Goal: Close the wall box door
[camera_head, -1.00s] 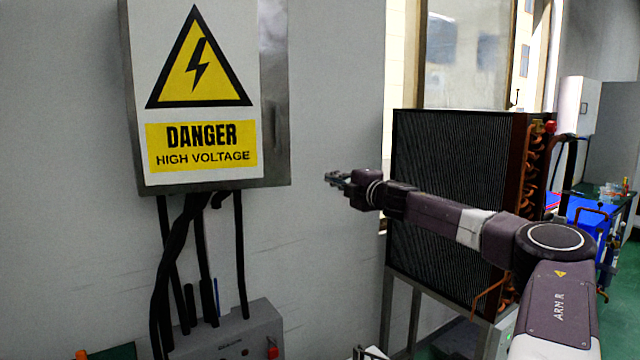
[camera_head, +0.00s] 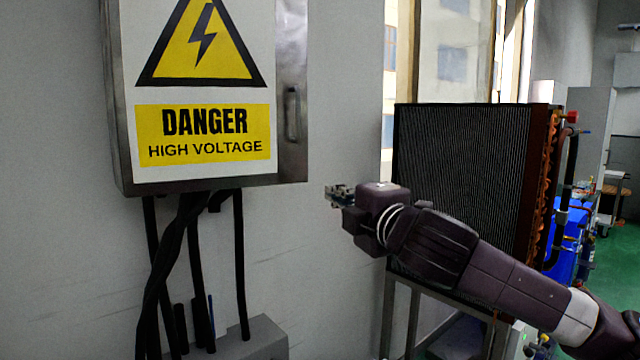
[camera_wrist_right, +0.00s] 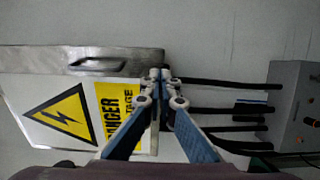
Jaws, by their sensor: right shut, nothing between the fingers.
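The metal wall box (camera_head: 291,60) hangs on the wall at the upper left of the head view; its top is cut off. Its door bears a white danger sign (camera_head: 205,95), and a metal handle (camera_head: 292,115) stands at the right side. The door appears to lie flat on the box; I cannot tell whether a small gap is left. My right gripper (camera_head: 340,196) is shut and empty, right of and below the box's lower right corner, apparently apart from it. In the right wrist view, its fingers (camera_wrist_right: 161,76) overlap the box edge near the handle (camera_wrist_right: 97,64).
Black cables (camera_head: 196,260) run from under the box to a grey unit (camera_head: 245,340) below. A large dark radiator (camera_head: 470,190) on a metal stand is behind my right arm. Bare wall (camera_head: 345,90) lies between box and window.

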